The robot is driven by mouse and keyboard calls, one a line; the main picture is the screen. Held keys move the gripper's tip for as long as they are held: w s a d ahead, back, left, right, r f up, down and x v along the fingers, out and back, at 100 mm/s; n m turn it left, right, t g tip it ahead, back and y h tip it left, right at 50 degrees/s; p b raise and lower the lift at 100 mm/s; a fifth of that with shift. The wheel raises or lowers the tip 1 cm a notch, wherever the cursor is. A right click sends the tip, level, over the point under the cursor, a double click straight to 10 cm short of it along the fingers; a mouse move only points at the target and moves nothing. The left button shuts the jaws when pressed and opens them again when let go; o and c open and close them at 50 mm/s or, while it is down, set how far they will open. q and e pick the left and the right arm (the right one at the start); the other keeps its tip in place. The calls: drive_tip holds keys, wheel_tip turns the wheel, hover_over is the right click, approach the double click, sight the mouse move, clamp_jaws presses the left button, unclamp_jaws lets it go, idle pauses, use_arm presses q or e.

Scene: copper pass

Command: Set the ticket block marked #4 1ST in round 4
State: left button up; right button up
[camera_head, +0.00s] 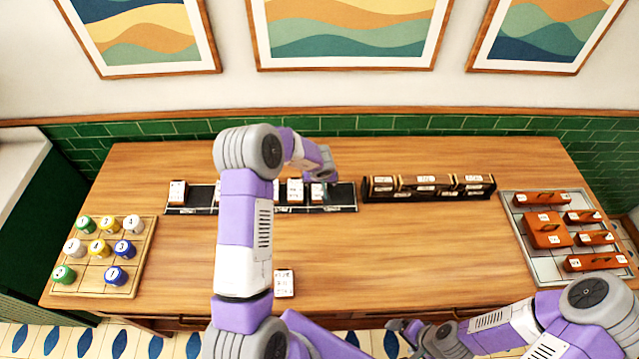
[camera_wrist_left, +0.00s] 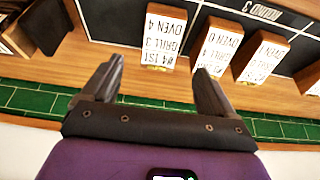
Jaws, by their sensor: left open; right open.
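The ticket block marked #4 1ST (camera_wrist_left: 165,35) shows in the left wrist view, upside down, with GRILL 3 and OVEN 4 on its white face. It stands at the black rail (camera_wrist_left: 110,20), beside two other ticket blocks (camera_wrist_left: 213,45) (camera_wrist_left: 262,57). My left gripper (camera_wrist_left: 157,85) is open, and the block lies ahead of the gap between its fingers, not gripped. In the head view this block (camera_head: 317,191) looks like the rightmost one on the rail; my left arm hides part of the rail. A ROUND 3 label (camera_wrist_left: 262,10) is readable. My right gripper (camera_head: 405,330) is open near the front edge.
A lone ticket block (camera_head: 285,283) lies near the table front. A dark rack (camera_head: 425,192) of blocks stands right of the rail. A wooden board (camera_head: 145,240) with coloured discs is at left, a tray (camera_head: 540,265) of red-brown blocks at right.

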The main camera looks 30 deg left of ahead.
use_arm(q)
drive_tip(key=shift+p+v, duration=0.3)
drive_tip(key=shift+v, duration=1.9)
